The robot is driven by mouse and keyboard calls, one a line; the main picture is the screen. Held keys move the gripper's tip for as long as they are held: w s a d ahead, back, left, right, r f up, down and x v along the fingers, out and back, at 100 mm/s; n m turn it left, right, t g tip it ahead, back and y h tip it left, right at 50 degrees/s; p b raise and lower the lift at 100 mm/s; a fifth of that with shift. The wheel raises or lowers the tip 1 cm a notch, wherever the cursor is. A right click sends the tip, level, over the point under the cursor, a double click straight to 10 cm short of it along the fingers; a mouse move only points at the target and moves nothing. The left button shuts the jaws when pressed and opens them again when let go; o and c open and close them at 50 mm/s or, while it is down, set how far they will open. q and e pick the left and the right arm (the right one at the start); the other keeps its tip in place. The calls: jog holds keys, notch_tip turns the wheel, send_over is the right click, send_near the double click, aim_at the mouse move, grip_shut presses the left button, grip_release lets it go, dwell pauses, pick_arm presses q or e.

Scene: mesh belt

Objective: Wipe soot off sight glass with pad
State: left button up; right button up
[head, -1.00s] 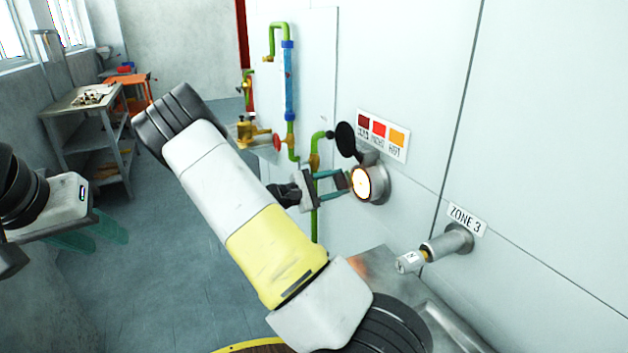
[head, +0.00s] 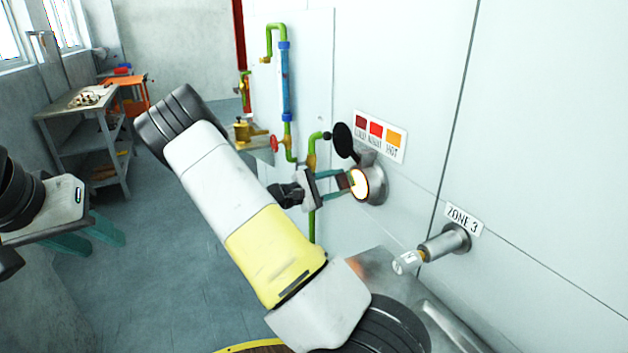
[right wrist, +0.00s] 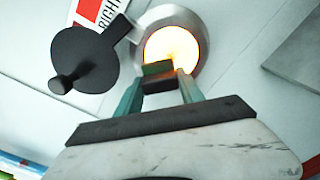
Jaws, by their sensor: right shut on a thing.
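The sight glass (head: 360,184) glows yellow-white in a round metal housing on the pale wall; it also shows in the right wrist view (right wrist: 176,46). Its round black cover (head: 342,140) is swung aside to the upper left. My right gripper (head: 342,182) is shut on a small dark pad (right wrist: 158,84), right in front of the glass. The pad overlaps the glass's lower left part in the wrist view; I cannot tell whether they touch. No soot is clearly visible on the bright part. My left gripper (head: 103,244) is open and empty at the left, far from the glass.
A sign with coloured patches (head: 380,134) is above the glass. A capped metal stub (head: 440,244) under a ZONE 3 label sticks out at lower right. Green and blue pipes (head: 287,85) run up the wall behind my right gripper. A metal cart (head: 85,125) stands back left.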

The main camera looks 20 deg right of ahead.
aim_at(353, 186)
jog(key=shift+d, duration=0.3)
jog(key=shift+s, duration=1.7)
jog(key=shift+s+d, duration=0.15)
jog(key=shift+s, duration=0.7)
jog(key=shift+s+d, duration=0.1)
jog(key=shift+s, duration=0.75)
jog(key=shift+w, duration=0.15)
jog(key=shift+w+a, duration=0.2)
jog(key=shift+w, duration=3.05)
jog(key=shift+s+a, duration=0.15)
jog(key=shift+a, duration=1.4)
jog(key=shift+s+a, duration=0.1)
jog(key=shift+a, duration=1.4)
